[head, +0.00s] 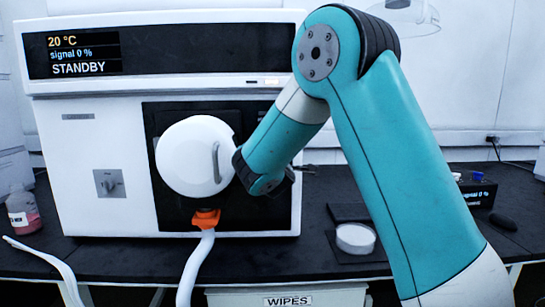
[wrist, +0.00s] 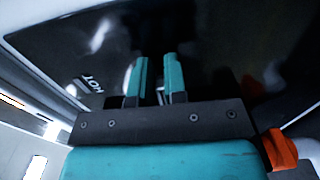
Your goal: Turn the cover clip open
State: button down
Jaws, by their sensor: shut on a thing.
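The white round cover (head: 190,158) with its grey curved handle (head: 216,162) sits closed against the dark front panel (head: 270,125) of the instrument. My gripper (head: 241,166) is at the cover's right edge, its fingers mostly hidden by my wrist in the head view. In the wrist view the two teal fingers of my gripper (wrist: 157,62) stand close together in front of the dark panel, with a small pale part (wrist: 160,97) between them. I take this to be the cover clip, which is otherwise hidden. The fingers are shut on it.
An orange fitting (head: 206,219) with a white hose (head: 196,270) is below the cover. A pink-filled bottle (head: 22,212) stands far left, and a round white dish (head: 355,238) lies right of the instrument.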

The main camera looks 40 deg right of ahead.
jog(key=shift+w+a+f, duration=0.1)
jog(key=shift+a+f, duration=0.1)
jog(key=shift+a, duration=0.1)
jog(key=c, duration=1.2)
grip_release()
jog(key=shift+w+a, duration=0.1)
jog(key=shift+a, duration=0.05)
jog(key=shift+o, duration=0.2)
jog(key=shift+d+r, duration=0.1)
jog(key=shift+d, duration=0.1)
jog(key=b+v, duration=0.4)
jog(key=v, duration=1.3)
jog(key=shift+s, duration=0.3)
jog(key=shift+a, duration=0.15)
